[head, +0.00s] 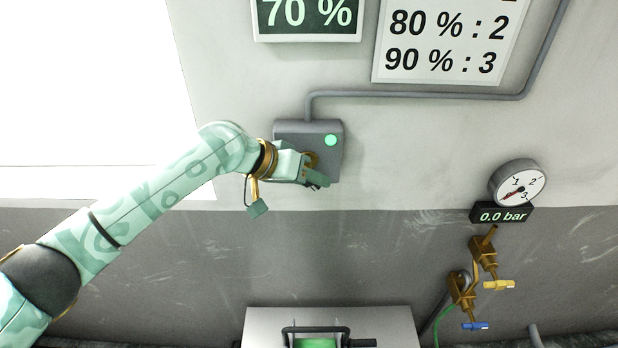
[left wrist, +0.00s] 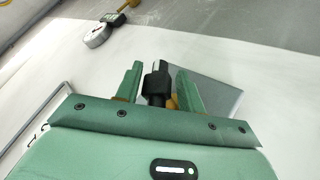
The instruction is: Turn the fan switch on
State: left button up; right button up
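A grey switch box (head: 294,130) with a round green lamp (head: 331,140) is fixed to the wall. A brass-coloured part (head: 312,158) of the switch shows on its front, partly hidden by my left gripper (head: 318,180). In the left wrist view, a black switch lever (left wrist: 156,84) stands between the two green fingers of my left gripper (left wrist: 160,88). The fingers are apart, with a small gap at least on the right of the lever. The grey box (left wrist: 207,92) shows behind them. The lever's setting cannot be told. My right gripper is not in view.
A grey conduit (head: 420,95) runs from the box along the wall. A pressure gauge (head: 517,183) and a "0.0 bar" display (head: 501,215) are at right, above brass valves (head: 484,252). A "70 %" display (head: 307,16) hangs above the box.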

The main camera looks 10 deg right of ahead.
pick_arm(q)
jog(key=v, duration=1.6)
jog(key=shift+a, duration=0.2)
jog(key=shift+r, duration=0.1)
